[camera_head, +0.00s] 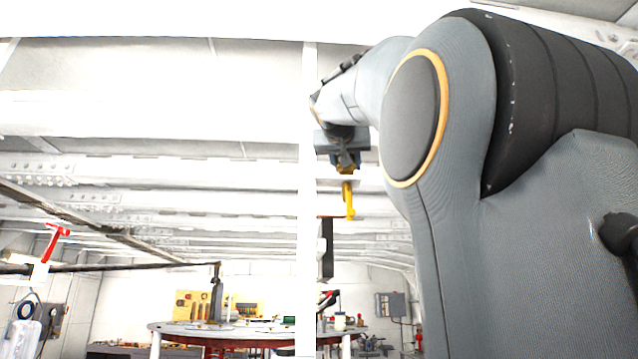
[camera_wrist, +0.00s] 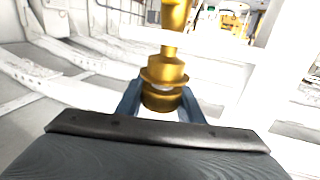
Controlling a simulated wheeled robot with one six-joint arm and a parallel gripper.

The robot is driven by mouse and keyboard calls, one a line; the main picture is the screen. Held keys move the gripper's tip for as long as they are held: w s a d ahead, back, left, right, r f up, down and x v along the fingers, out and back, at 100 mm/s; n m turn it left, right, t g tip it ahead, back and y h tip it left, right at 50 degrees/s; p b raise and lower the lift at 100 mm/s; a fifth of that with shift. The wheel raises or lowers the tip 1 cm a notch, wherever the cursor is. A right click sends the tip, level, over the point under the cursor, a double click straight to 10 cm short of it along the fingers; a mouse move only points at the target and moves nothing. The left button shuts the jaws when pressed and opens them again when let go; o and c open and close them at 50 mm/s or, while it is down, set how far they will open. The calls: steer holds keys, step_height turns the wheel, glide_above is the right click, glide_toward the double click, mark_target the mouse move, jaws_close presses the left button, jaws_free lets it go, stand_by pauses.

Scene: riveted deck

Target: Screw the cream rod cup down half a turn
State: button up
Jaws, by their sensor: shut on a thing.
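My gripper (camera_head: 346,167) is high up near the picture's middle in the head view, below my forearm. It is shut on a gold-yellow fitting (camera_head: 348,196), which hangs below the jaws. In the wrist view the fitting (camera_wrist: 169,72) has a wide flange and a narrower stem, and it sits between the two blue-grey fingers of my gripper (camera_wrist: 160,104). The fingers hide part of its lower body. I cannot make out a cream rod cup for certain in either view. Whether the gold fitting touches anything at its far end is unclear.
A white post (camera_head: 307,200) stands beside the held fitting in the head view. A round table (camera_head: 185,333) with several items is at the back. A red-handled thing (camera_head: 55,238) is at left, near a long dark rod (camera_head: 120,266). White ribbed hull walls surround all.

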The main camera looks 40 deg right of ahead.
steer(key=shift+s+d+m+g+h+b, duration=0.15)
steer(key=shift+s+m+g+h+b, duration=0.05)
steer(key=shift+m+g+h+b, duration=0.6)
steer(key=shift+s+d+m+g+h+b, duration=0.1)
steer(key=shift+s+m+g+h+b, duration=0.1)
steer(key=shift+m+g+h+b, duration=0.5)
steer(key=shift+r+g, duration=0.1)
steer(key=shift+g, duration=0.3)
steer(key=o, duration=0.8)
steer(key=shift+s, duration=0.1)
steer(key=b+v, duration=0.3)
steer(key=v, duration=0.3)
steer(key=shift+a, duration=0.3)
steer(key=shift+s+a, duration=0.4)
steer(key=shift+a, duration=0.1)
